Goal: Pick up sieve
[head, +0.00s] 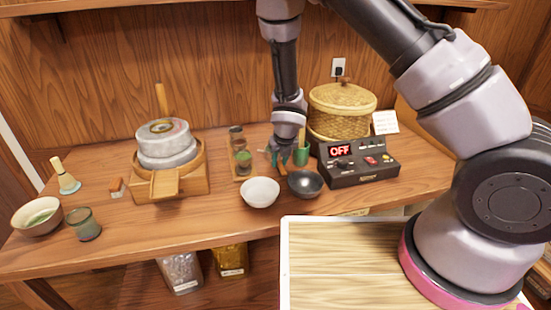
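A dark, round, bowl-shaped thing, which may be the sieve (305,185), rests on the wooden table near its front edge. Its mesh or handle cannot be made out at this size. A white bowl (260,193) stands just left of it. My gripper (280,159) points down just behind the two bowls, a little left of the dark one and apart from it as far as I can see. The fingers are small and dark, and their gap is unclear. No held thing can be made out.
A green cup (301,154) stands right beside my gripper. A black control box (357,165) reading OFF and a lidded basket (341,112) are to the right. A tray with small jars (243,160) and a stone mill (165,145) are left. The table's front middle-left is clear.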

